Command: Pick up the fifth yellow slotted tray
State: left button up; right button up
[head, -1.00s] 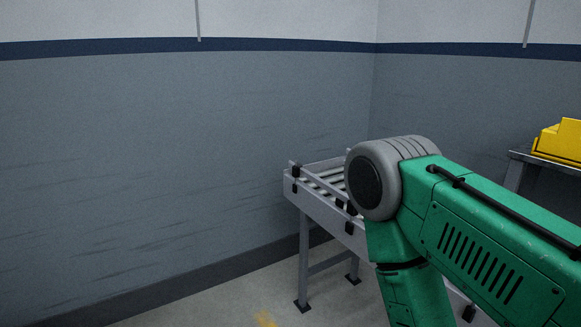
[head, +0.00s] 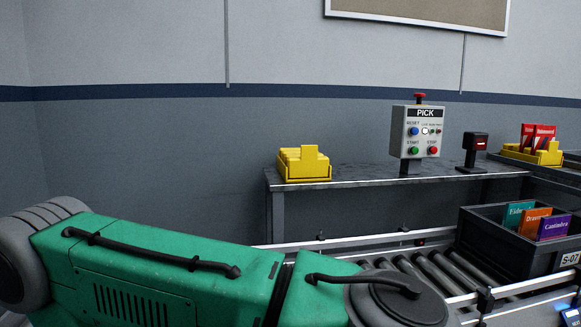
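A stack of yellow slotted trays (head: 303,165) sits on the left end of the dark shelf in the head view; I cannot tell how many trays are in it. Another yellow slotted tray (head: 537,154) stands at the right end of the shelf, with red boxes upright in it. A green arm of mine crosses the lower left, below the yellow stack and apart from it in the picture. Neither of my grippers shows in the frame.
The dark shelf (head: 358,177) also carries a PICK control box (head: 415,132) and a small scanner (head: 475,148). In front runs a roller conveyor (head: 432,268) with a dark crate (head: 507,243) holding colored boxes. The shelf between the stack and control box is bare.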

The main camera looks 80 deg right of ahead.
aim_at(305, 163)
jog(key=z, duration=2.15)
